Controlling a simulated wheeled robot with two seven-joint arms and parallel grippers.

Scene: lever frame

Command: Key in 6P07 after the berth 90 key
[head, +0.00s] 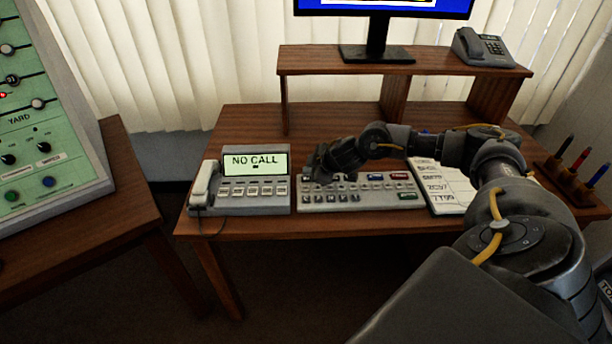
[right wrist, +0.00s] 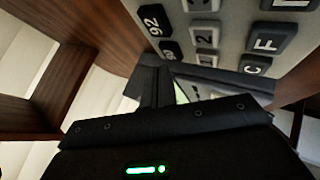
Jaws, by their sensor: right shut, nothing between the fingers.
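The keypad (head: 385,188) lies on the desk with several rows of dark and grey keys, plus blue, red and green keys at its right. My right gripper (head: 320,172) is shut and empty, pointing down over the keypad's left end. It hides some keys there. In the right wrist view, the shut fingertips (right wrist: 160,78) are at a dark key (right wrist: 170,50) beside the dark 92 key (right wrist: 152,20). That key's label is hard to read. Grey number keys (right wrist: 204,37) and dark letter keys (right wrist: 271,40) show nearby. I cannot tell whether the fingertips touch a key. My left gripper is not in view.
A desk phone unit (head: 240,188) reading NO CALL stands left of the keypad. A written list (head: 443,187) lies to its right, partly behind my arm. A pen holder (head: 567,185) is at the far right. A shelf (head: 420,64) with a monitor (head: 376,50) and grey phone (head: 483,48) stands behind.

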